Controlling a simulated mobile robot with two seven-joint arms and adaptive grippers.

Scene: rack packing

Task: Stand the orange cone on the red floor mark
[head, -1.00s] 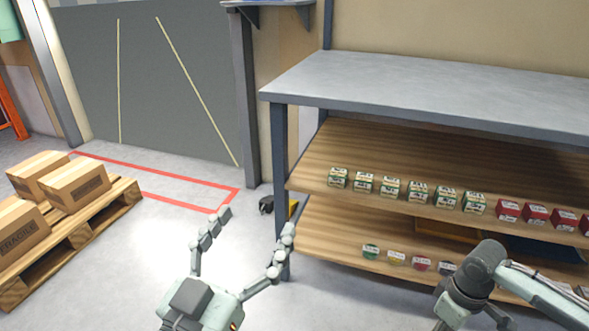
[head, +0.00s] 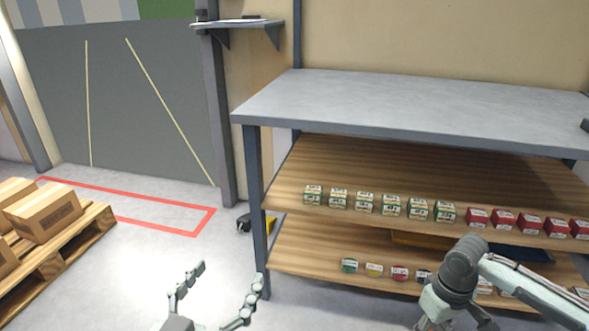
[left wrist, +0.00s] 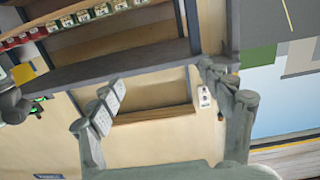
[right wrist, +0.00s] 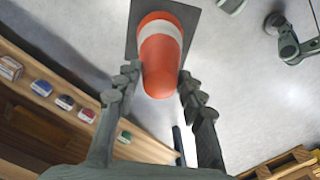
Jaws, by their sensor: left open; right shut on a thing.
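The orange cone (right wrist: 160,62), with a white band and a dark square base, shows in the right wrist view. My right gripper (right wrist: 158,88) is shut on the cone near its tip, with a finger on each side. The cone and right fingers are out of the head view. The red floor mark (head: 195,232) is a red rectangular outline on the floor at the left of the head view, in front of the grey shutter. My left gripper (head: 228,284) is open and empty, low in the head view; its spread fingers also show in the left wrist view (left wrist: 160,90).
A wooden pallet (head: 85,240) with cardboard boxes (head: 45,214) stands left, close to the mark. A shelf rack (head: 400,105) with rows of small boxes and cans fills the right. A dark object (head: 243,223) lies by the rack's post. Bare floor lies between pallet and rack.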

